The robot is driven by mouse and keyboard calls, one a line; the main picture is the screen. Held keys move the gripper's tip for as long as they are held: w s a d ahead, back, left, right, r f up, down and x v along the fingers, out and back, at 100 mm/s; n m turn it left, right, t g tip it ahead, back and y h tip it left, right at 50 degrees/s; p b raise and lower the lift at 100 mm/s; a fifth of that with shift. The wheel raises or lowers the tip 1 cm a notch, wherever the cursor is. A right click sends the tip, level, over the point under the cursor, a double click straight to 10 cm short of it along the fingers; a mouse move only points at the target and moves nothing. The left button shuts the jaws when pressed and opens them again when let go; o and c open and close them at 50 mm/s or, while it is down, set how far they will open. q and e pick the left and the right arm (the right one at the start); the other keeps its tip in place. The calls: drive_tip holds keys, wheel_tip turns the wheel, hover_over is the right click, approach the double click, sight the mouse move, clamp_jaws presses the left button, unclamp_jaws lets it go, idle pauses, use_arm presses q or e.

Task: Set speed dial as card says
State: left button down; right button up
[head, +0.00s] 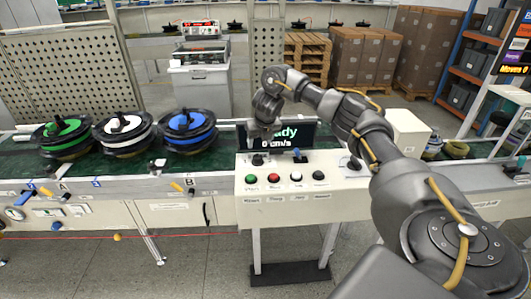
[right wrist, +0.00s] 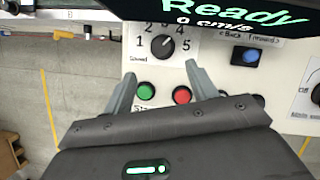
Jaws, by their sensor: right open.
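The speed dial (right wrist: 163,45) is a black round knob on a white label marked 1 to 5 and "Speed" in the right wrist view. Its small pale mark is too small to read against a number. In the head view the dial (head: 257,160) sits at the panel's upper left. My right gripper (right wrist: 160,72) is open and empty, its fingertips apart just below the dial in the wrist picture. In the head view the right gripper (head: 262,128) hangs over the panel, before the display (head: 293,134), which reads "Ready" and "0 cm/s". I cannot make out a card. My left gripper is not in view.
The control panel (head: 285,207) also carries green (right wrist: 146,91) and red (right wrist: 181,95) buttons, a blue rocker switch (right wrist: 246,55) and another dial (head: 351,164). Green, white and blue-topped hub motors (head: 188,130) stand on the conveyor at left. Boxes and shelves stand behind.

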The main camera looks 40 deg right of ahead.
sight(258, 156)
drive_tip(key=x, duration=0.9)
drive_tip(key=shift+d+f, duration=0.2)
drive_tip(key=shift+f, duration=0.05)
drive_tip(key=shift+w+d+f, duration=0.15)
drive_tip(key=shift+w+f, duration=0.1)
drive_tip(key=shift+f, duration=0.25)
drive_tip(key=c, duration=0.9)
drive_tip(key=shift+d, duration=0.1)
drive_tip(key=shift+c, duration=0.4)
drive_tip(key=shift+r, duration=0.1)
